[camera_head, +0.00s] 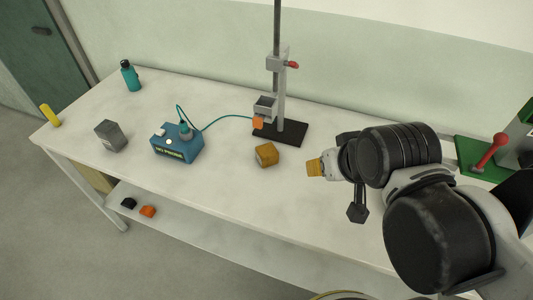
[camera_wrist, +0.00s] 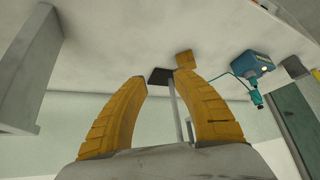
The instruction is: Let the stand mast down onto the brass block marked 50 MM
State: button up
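The stand has a black base (camera_head: 280,132) and an upright mast (camera_head: 277,25) with a grey clamp and red lever (camera_head: 290,64). Lower on it sits a grey box-shaped head (camera_head: 265,107) with an orange tip (camera_head: 258,123), above the table. The brass block (camera_head: 266,154) lies on the bench in front of the base, apart from the tip; its marking is not legible. My gripper (camera_head: 314,167) is to the right of the block. In the wrist view my gripper (camera_wrist: 163,78) is open and empty; the block (camera_wrist: 185,60) shows beyond the right fingertip.
A blue box (camera_head: 178,146) with a teal cable to the stand, a grey block (camera_head: 111,135), a teal bottle (camera_head: 130,77) and a yellow object (camera_head: 50,115) stand to the left. A green device with a red lever (camera_head: 490,152) is at the right. The front bench middle is clear.

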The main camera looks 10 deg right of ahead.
jog(key=o, duration=0.4)
jog(key=shift+c, duration=0.2)
